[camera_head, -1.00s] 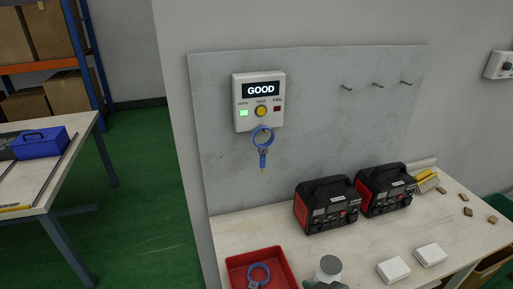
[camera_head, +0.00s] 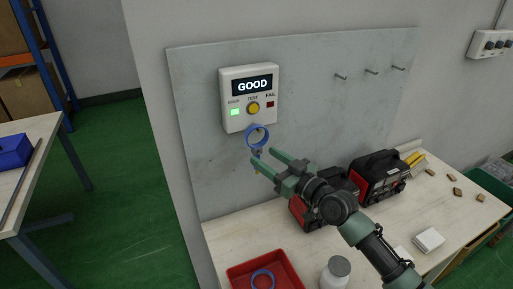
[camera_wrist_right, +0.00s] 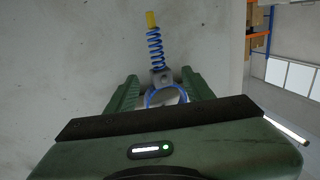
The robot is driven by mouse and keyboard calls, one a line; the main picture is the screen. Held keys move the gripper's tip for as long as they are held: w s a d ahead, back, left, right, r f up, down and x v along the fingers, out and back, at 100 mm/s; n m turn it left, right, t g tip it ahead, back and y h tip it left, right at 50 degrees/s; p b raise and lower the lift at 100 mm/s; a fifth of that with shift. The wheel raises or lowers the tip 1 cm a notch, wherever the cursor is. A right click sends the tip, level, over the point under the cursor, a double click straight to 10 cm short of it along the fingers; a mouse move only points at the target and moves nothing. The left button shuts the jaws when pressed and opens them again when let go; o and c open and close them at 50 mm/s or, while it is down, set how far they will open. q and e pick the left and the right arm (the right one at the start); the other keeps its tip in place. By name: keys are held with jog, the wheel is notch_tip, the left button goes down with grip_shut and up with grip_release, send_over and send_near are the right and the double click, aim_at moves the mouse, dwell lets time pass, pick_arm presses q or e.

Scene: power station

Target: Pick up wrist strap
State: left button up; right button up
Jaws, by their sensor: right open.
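A blue wrist strap (camera_head: 257,136) hangs at the tester (camera_head: 249,97) on the grey wall panel. Its ring shows just below the tester, and my right gripper partly hides its coiled cord in the head view. A second blue strap (camera_head: 263,279) lies in the red tray (camera_head: 236,273). My right gripper (camera_head: 266,157) is open, with its fingertips close under the hanging ring. In the right wrist view the ring (camera_wrist_right: 149,98) and clasp lie between the two fingers, and the coiled cord (camera_wrist_right: 155,48) with its yellow end extends past the tips. My left gripper is not in view.
The tester reads GOOD with a green light. Two black-and-red power units (camera_head: 380,178) stand on the bench, one partly behind my right arm. A white jar (camera_head: 336,274) stands beside the tray. Three empty hooks (camera_head: 371,71) are on the panel.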

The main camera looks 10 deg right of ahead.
aim_at(259, 155)
jog(key=x, duration=0.3)
jog(key=shift+w+a+f, duration=0.1)
jog(key=shift+w+f, duration=0.1)
jog(key=shift+f, duration=0.2)
jog(key=shift+w+a, duration=0.3)
jog(key=shift+w, duration=0.25)
jog(key=shift+f, duration=0.1)
grip_shut()
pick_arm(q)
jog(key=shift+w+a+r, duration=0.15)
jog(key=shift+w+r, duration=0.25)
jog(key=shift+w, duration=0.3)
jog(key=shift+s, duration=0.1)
